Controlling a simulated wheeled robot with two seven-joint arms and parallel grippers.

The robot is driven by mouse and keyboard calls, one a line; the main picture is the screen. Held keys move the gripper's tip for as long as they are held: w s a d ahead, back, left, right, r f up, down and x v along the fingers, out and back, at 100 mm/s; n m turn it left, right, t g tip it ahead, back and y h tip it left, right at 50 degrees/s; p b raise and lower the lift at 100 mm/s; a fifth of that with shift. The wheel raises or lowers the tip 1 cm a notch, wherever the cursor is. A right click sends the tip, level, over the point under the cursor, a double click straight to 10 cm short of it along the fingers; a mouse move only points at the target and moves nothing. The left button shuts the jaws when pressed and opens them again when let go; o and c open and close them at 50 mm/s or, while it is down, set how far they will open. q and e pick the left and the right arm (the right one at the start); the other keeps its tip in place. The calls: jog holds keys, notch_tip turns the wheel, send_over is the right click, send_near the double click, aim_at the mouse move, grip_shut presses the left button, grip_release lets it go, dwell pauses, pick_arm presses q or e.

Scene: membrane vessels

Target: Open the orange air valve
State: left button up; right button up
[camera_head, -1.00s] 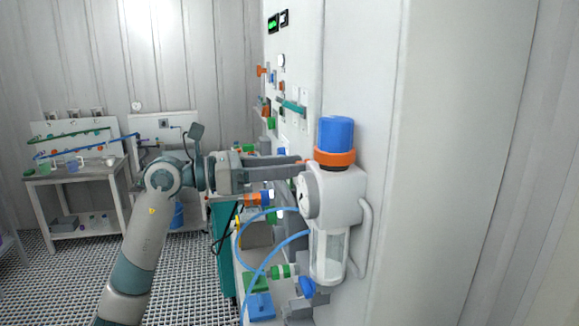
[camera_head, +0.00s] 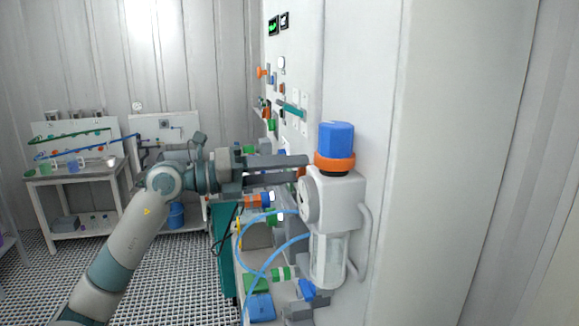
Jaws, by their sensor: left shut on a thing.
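My left gripper (camera_head: 303,166) reaches in from the left, its two long grey fingers pointing right. It is shut on the orange air valve (camera_head: 301,173), of which only a small orange part shows at the fingertips. The rest of that valve is hidden by the fingers and by the white regulator unit (camera_head: 345,195) in front. That unit has a blue knob (camera_head: 336,138) on an orange ring (camera_head: 334,162), a round gauge and a clear bowl. My right gripper is not in view.
Blue hoses (camera_head: 268,251) loop below my left gripper. An orange and blue fitting (camera_head: 258,199) sits just under it. A white wall panel (camera_head: 380,110) closes off the right. A bench (camera_head: 74,172) stands far left, with open grated floor before it.

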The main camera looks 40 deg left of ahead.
pick_arm(q)
jog(key=shift+n+p, duration=1.7)
jog(key=shift+n, duration=1.2)
jog(key=shift+f, duration=0.1)
jog(key=o, duration=1.1)
jog(key=shift+a, duration=0.1)
jog(key=shift+c, duration=0.2)
